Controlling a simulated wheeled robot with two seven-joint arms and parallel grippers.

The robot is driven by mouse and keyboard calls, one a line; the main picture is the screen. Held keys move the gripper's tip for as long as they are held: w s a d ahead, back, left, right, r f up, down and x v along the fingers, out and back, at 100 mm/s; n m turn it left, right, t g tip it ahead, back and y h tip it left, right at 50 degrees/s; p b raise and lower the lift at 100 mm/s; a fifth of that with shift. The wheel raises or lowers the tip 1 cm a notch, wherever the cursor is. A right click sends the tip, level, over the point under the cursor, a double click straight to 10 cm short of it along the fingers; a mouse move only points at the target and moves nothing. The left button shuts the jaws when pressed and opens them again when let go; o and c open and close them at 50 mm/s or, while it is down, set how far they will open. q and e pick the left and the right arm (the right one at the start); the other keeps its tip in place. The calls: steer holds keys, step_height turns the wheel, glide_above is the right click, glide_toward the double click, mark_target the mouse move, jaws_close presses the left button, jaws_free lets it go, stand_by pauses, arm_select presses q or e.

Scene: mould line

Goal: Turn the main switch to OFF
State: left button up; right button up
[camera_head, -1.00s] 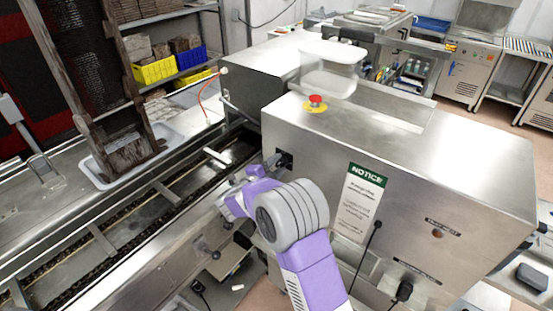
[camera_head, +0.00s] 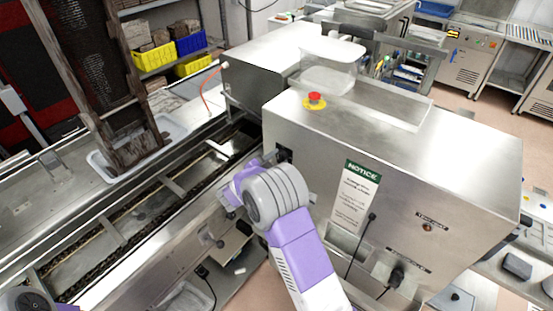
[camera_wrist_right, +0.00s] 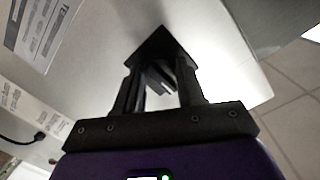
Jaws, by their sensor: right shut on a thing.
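The main switch shows as a black square on the near left part of the steel cabinet's front face (camera_head: 284,153), mostly behind my right gripper in the head view. My right gripper (camera_head: 262,163) reaches up to it from the left and front. In the right wrist view the black switch plate (camera_wrist_right: 158,42) lies straight ahead against the steel. The two dark fingers of the right gripper (camera_wrist_right: 160,80) are shut on the switch's dark handle between them. The handle's exact angle and any ON or OFF marks are too dark or hidden to read. My left gripper is out of view.
A red emergency button (camera_head: 314,99) stands on the steel cabinet (camera_head: 400,120). A notice sign (camera_head: 356,195) and hanging cables are on its front, right of my gripper. The conveyor (camera_head: 130,225) runs along the left. A clear plastic bin (camera_head: 328,65) sits on top.

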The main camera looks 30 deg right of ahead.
steer(key=shift+f, duration=0.1)
steer(key=o, duration=1)
steer(key=shift+o, duration=0.2)
steer(key=b+v, duration=0.1)
steer(key=v, duration=0.6)
steer(key=shift+s+a, duration=0.15)
steer(key=shift+a, duration=0.1)
